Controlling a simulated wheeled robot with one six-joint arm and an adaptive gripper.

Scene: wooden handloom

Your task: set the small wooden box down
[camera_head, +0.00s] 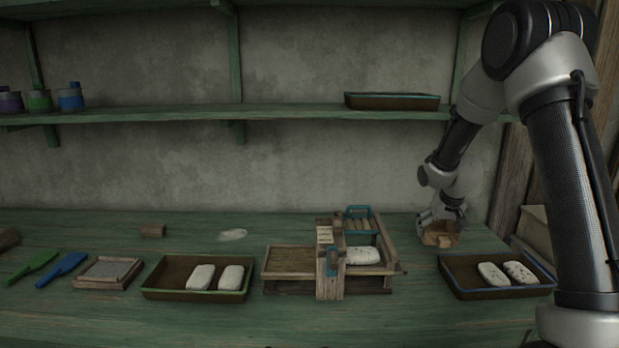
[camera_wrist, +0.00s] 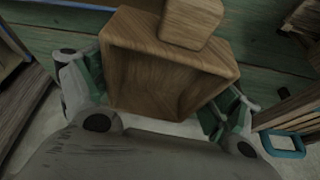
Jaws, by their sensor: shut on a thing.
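The small wooden box (camera_head: 438,238) is at the back right of the green table, under my gripper (camera_head: 441,217). In the wrist view the box (camera_wrist: 150,82) is open-topped and brown, and its inside looks empty. My gripper (camera_wrist: 160,105) is shut on it, with one finger on each side. A lighter wooden block (camera_wrist: 190,22) shows at the box's far edge in the wrist view; I cannot tell whether it is part of the box. In the head view I cannot tell whether the box touches the table.
A wooden fixture (camera_head: 330,262) with a white piece in it stands left of the box. A blue-rimmed tray (camera_head: 462,287) with two speckled white pieces is in front. A green-rimmed tray (camera_head: 165,291) sits further left. The shelf (camera_head: 290,112) runs above. The back-left table is mostly clear.

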